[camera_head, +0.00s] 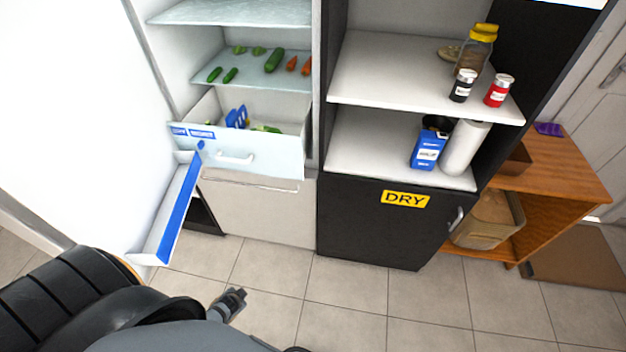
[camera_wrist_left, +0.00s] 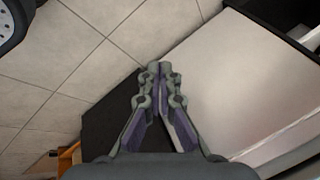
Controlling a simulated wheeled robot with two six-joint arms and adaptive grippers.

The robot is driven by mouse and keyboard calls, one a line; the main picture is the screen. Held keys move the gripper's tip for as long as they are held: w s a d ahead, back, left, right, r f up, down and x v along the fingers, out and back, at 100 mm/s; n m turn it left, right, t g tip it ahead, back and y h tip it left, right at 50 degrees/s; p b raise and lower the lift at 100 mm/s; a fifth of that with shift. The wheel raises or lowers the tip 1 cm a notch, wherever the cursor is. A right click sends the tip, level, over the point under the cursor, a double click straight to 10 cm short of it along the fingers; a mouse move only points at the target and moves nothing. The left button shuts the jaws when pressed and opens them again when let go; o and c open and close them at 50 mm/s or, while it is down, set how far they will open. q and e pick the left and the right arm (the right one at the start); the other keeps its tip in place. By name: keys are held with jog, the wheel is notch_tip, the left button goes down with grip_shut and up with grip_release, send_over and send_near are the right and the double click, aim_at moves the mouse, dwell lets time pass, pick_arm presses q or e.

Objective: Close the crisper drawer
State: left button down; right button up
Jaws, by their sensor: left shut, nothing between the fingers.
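The crisper drawer (camera_head: 255,160) is at the bottom of the open fridge in the head view. It is pulled out, with its white handle (camera_head: 235,158) on the front and a blue label at its upper left. Green and blue items show inside it. My left gripper (camera_head: 238,295) is low over the floor, in front of and below the drawer and apart from it. In the left wrist view my left gripper (camera_wrist_left: 159,68) has its fingertips together with nothing between them. My right gripper is not in view.
The open fridge door's shelf bin (camera_head: 178,208) stands left of the drawer. Glass shelves (camera_head: 250,85) with vegetables are above it. A lower closed drawer (camera_head: 260,208) is beneath. A black cabinet marked DRY (camera_head: 370,235) stands right. The tiled floor in front is clear.

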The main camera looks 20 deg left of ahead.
pick_arm(q)
jog(key=w+a+r+m+t+y+b, duration=0.1)
jog(key=w+a+r+b, duration=0.1)
jog(key=w, duration=0.3)
jog(key=w+a+r+m+t+b, duration=0.2)
jog(key=w+b, duration=0.1)
jog(key=w, duration=0.2)
jog(key=m+t+b, duration=0.8)
jog(key=t+b, duration=0.2)
jog(key=b, duration=0.3)
send_near(287, 160)
jog(key=p+x, duration=0.1)
jog(key=x, duration=0.5)
jog(key=shift+f, duration=0.1)
jog(key=shift+w, duration=0.45)
